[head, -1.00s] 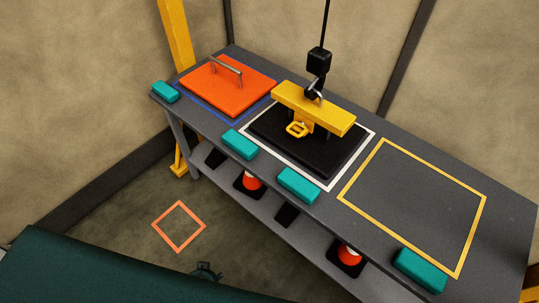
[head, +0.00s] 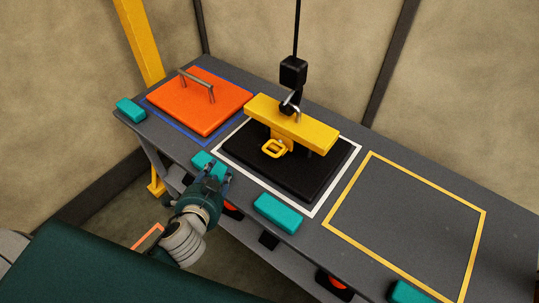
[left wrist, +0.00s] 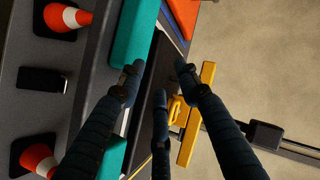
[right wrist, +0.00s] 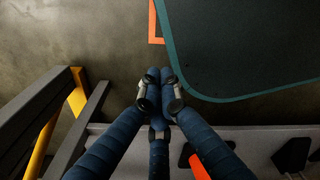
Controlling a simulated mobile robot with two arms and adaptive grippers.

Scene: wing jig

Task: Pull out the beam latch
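The beam latch (head: 274,148) is a yellow loop handle at the front of the yellow beam (head: 300,124). The beam sits over a black plate (head: 297,176) inside a white outline, with a black hoist hook (head: 290,102) at its top. My left gripper (head: 219,172) is at the bench's front edge, left of and nearer than the latch, apart from it. In the left wrist view the latch (left wrist: 177,109) appears between the spread, empty fingers (left wrist: 158,78), partly hidden by them. My right gripper (right wrist: 160,76) shows only in the right wrist view, fingertips together, with nothing visible between them.
Teal blocks (head: 278,213) line the bench's front edge, one close to my left gripper. An orange plate with a handle (head: 200,103) lies at the left. The yellow-outlined area (head: 407,225) at the right is empty. Orange cones (left wrist: 68,17) stand on the lower shelf.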

